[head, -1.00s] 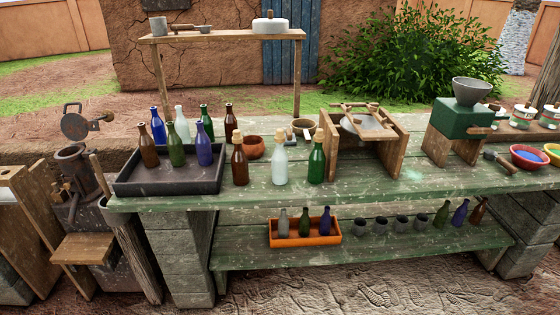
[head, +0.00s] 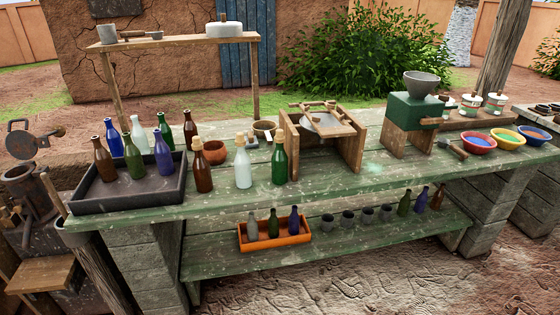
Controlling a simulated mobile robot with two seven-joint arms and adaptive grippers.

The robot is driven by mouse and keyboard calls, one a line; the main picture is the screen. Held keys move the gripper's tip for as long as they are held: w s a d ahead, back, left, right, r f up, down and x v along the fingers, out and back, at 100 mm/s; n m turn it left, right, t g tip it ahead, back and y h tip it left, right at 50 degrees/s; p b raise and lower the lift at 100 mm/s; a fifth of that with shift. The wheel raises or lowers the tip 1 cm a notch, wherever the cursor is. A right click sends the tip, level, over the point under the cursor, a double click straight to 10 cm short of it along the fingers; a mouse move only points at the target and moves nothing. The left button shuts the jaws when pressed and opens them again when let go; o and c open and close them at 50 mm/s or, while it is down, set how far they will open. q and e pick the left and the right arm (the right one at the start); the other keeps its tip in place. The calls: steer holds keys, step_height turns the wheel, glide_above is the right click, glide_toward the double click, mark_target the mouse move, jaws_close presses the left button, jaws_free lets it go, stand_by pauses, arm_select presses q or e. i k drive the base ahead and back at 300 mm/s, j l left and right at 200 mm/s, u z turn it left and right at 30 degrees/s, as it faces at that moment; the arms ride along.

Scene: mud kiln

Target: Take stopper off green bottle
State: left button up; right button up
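A green bottle (head: 279,163) with a pale cork stopper (head: 279,134) in its neck stands upright on the green-painted bench (head: 225,200), left of a wooden frame. A clear bottle (head: 243,171) and a brown bottle (head: 203,170), both with stoppers, stand to its left. Other green bottles (head: 133,160) (head: 167,133) without visible stoppers stand in the dark tray (head: 130,205) at the left. Neither of my grippers is in view.
The wooden frame (head: 356,152) stands close right of the green bottle. A terracotta bowl (head: 215,153) sits behind the bottles. A green block with a grey bowl (head: 420,84) and coloured bowls (head: 479,142) are further right. The bench front before the bottles is clear.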

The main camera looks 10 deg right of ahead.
mark_target(279, 159)
steer(key=i+l+u, duration=0.25)
steer(key=i+l, duration=0.15)
steer(key=l, duration=0.25)
steer(key=i+l+u, duration=0.15)
steer(key=l, duration=0.2)
steer(key=i, duration=0.05)
